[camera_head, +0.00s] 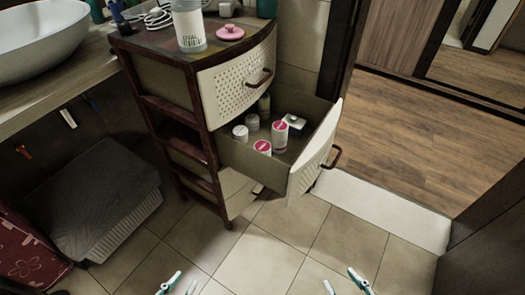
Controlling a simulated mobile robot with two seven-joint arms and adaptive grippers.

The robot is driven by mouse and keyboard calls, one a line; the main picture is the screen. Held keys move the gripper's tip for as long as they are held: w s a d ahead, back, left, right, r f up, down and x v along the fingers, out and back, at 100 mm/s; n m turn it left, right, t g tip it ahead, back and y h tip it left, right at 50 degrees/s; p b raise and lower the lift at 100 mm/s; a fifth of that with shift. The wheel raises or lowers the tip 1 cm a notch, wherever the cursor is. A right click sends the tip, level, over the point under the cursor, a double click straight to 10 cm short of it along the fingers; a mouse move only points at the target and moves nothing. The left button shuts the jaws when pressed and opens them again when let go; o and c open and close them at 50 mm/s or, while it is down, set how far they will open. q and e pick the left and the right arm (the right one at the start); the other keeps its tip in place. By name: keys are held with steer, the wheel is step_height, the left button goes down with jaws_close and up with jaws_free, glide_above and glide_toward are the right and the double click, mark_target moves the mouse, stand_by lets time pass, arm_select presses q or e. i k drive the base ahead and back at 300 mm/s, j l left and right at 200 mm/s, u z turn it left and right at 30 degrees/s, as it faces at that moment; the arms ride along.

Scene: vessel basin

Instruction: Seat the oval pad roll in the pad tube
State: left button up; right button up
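A clear and white cylinder (190,28) with a dark-lettered label stands upright on top of the drawer cabinet; it looks like the pad tube, but I cannot be sure. In the open drawer, two white cylinders with pink round tops stand upright, a taller one (280,138) and a lower one (263,147). I cannot tell whether either is the oval pad roll. My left gripper (186,277) is open and empty at the bottom edge, over the floor. My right gripper (340,276) is open and empty at the bottom edge, further right. Both are well short of the cabinet.
The cabinet's open drawer (302,180) juts out to the right. It also holds small white jars (240,133) and a white-and-dark item (294,121). A pink lidded dish (230,32) sits on top. A grey basket (105,220) stands at left. The tiled floor in front is clear.

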mark_target(187, 15)
steer(key=i+j, duration=0.15)
steer(key=i, duration=0.7)
steer(key=l+z, duration=0.05)
